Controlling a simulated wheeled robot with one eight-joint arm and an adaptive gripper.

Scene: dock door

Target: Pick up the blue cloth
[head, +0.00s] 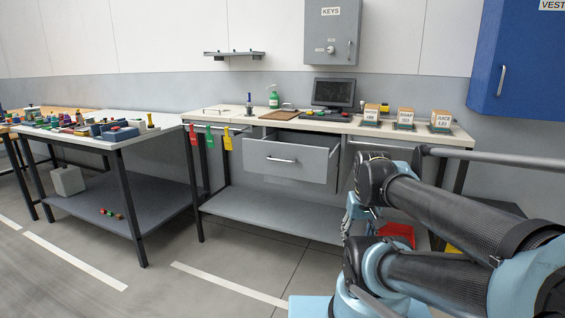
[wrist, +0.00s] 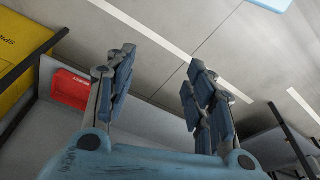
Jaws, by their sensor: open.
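I cannot make out a blue cloth for certain in either view. Several small blue items lie among the clutter on the left table (head: 72,133), too small to tell apart. My gripper (wrist: 160,62) is open in the wrist view, its two fingers wide apart with only bare floor seen between them. In the head view it is low in front of the workbench, partly hidden behind my arm.
The workbench (head: 318,124) has an open grey drawer (head: 290,162), a monitor (head: 334,93), a green spray bottle (head: 274,98) and labelled boxes (head: 405,117). Red, green and yellow tags hang at its left. A red bin (wrist: 72,90) and yellow container (wrist: 22,48) are near my gripper.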

